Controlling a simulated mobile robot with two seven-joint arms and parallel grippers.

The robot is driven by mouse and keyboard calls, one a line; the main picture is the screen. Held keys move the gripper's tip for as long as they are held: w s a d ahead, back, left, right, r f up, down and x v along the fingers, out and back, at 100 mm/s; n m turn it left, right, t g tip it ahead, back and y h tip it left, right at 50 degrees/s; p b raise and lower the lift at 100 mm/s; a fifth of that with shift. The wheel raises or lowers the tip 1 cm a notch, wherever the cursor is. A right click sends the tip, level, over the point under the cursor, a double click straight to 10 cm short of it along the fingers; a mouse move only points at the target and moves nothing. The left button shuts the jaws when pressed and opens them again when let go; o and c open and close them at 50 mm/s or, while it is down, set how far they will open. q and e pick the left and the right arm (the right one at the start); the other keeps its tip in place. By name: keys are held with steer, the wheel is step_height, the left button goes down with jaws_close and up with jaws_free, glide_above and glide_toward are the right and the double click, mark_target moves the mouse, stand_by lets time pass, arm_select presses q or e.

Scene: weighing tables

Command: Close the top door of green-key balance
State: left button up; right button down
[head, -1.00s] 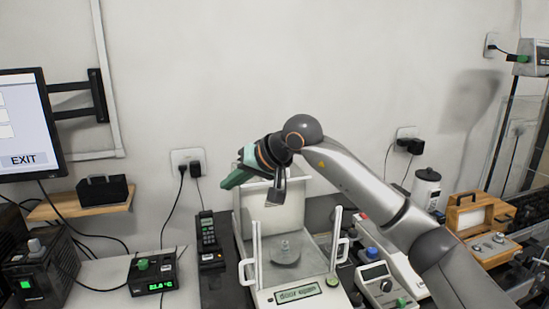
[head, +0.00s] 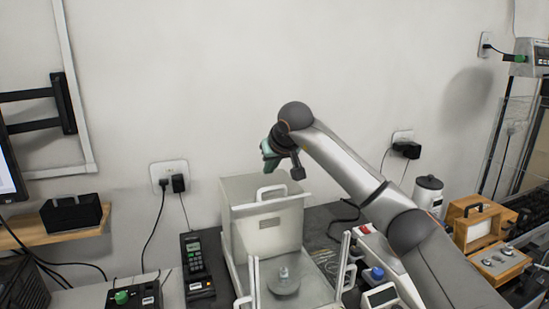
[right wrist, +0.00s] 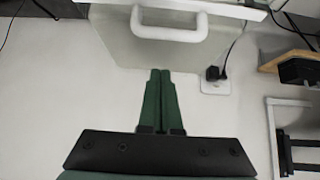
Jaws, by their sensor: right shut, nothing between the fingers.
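The balance (head: 240,273) stands at the bottom centre of the head view, its front cut off. Its top door (head: 270,232) stands raised at the back, with a white handle (head: 272,191) along its upper edge. The open top shows the round pan (head: 284,286) with a small metal weight (head: 284,272) on it. My right gripper (head: 267,158) is shut and empty, above and behind the raised door. In the right wrist view its green fingers (right wrist: 160,73) are together, apart from the door handle (right wrist: 168,24). My left gripper is out of view.
A handset (head: 195,262) stands left of the balance. A second instrument (head: 382,296) with a blue knob is at the right, below my arm. A wall socket (head: 170,177) with plugs is behind.

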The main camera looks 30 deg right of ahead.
steer(key=shift+x, duration=0.85)
steer(key=shift+f, duration=0.3)
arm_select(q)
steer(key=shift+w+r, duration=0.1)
arm_select(e)
steer(key=shift+s+a+f, duration=0.1)
steer(key=shift+s+a, duration=0.15)
steer(key=shift+s, duration=0.65)
steer(key=shift+s+a+f, duration=0.1)
steer(key=shift+s+a, duration=0.15)
steer(key=shift+s, duration=0.6)
